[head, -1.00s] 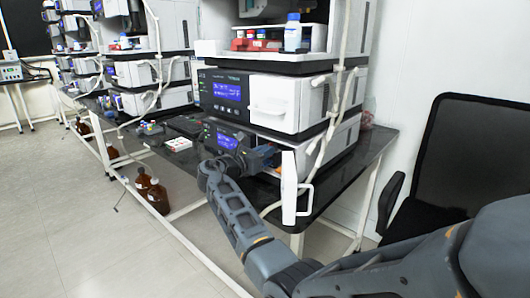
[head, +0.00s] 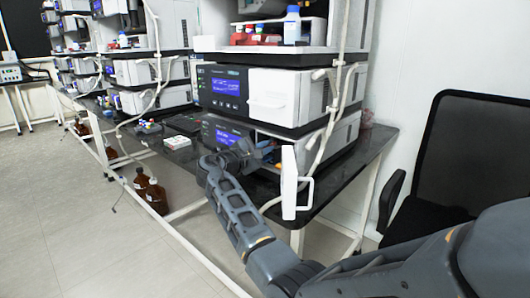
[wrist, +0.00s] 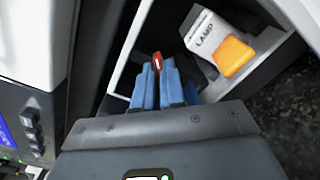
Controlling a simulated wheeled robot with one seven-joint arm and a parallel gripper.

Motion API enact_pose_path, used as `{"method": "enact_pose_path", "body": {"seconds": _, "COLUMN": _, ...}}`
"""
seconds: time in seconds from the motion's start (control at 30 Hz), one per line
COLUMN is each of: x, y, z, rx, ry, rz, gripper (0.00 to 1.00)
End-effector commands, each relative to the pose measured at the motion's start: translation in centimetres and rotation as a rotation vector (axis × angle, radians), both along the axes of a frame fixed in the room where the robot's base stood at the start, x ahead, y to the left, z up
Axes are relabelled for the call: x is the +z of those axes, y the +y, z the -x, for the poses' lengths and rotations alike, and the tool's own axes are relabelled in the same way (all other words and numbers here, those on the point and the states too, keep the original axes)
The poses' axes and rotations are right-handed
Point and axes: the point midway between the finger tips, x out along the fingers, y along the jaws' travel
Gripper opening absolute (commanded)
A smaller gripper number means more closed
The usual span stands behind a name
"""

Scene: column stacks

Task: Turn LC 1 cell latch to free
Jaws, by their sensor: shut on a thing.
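The nearest stack's lower module (head: 222,131) has its white front door (head: 290,182) swung open. My gripper (head: 262,150) reaches into the opening beside the door; its fingertips are hard to make out in the head view. In the wrist view, my gripper's blue fingers (wrist: 160,82) are closed on a small red latch (wrist: 157,61) with a pale mark, at the left of the open compartment. Most of the latch is hidden between the fingers. To its right sits a white lamp unit (wrist: 206,32) labelled LAMP, with an orange handle (wrist: 234,57).
The upper module (head: 222,88) stands just above my gripper, and a white tube (head: 330,120) runs down the stack's right side. A white box (head: 178,142) lies on the dark bench (head: 345,170) to the left. A black chair (head: 455,150) stands at right.

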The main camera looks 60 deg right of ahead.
Motion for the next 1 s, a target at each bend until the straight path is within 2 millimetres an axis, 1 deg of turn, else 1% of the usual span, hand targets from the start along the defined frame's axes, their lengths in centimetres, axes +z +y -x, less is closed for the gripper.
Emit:
{"method": "enact_pose_path", "body": {"seconds": 0.03, "x": -0.37, "y": 0.05, "z": 0.04, "rx": -0.001, "ry": -0.044, "rz": 0.01, "gripper": 0.0}}
{"method": "enact_pose_path", "body": {"seconds": 0.3, "x": -0.54, "y": 0.08, "z": 0.11, "rx": -0.002, "ry": -0.289, "rz": 0.071, "gripper": 0.0}}
{"method": "enact_pose_path", "body": {"seconds": 0.6, "x": -0.59, "y": 0.08, "z": 0.12, "rx": -0.002, "ry": -0.518, "rz": 0.124, "gripper": 0.0}}
{"method": "enact_pose_path", "body": {"seconds": 0.8, "x": -0.6, "y": 0.08, "z": 0.13, "rx": -0.002, "ry": -0.616, "rz": 0.148, "gripper": 0.0}}
{"method": "enact_pose_path", "body": {"seconds": 1.0, "x": -0.56, "y": 0.09, "z": 0.14, "rx": -0.002, "ry": -0.667, "rz": 0.159, "gripper": 0.0}}
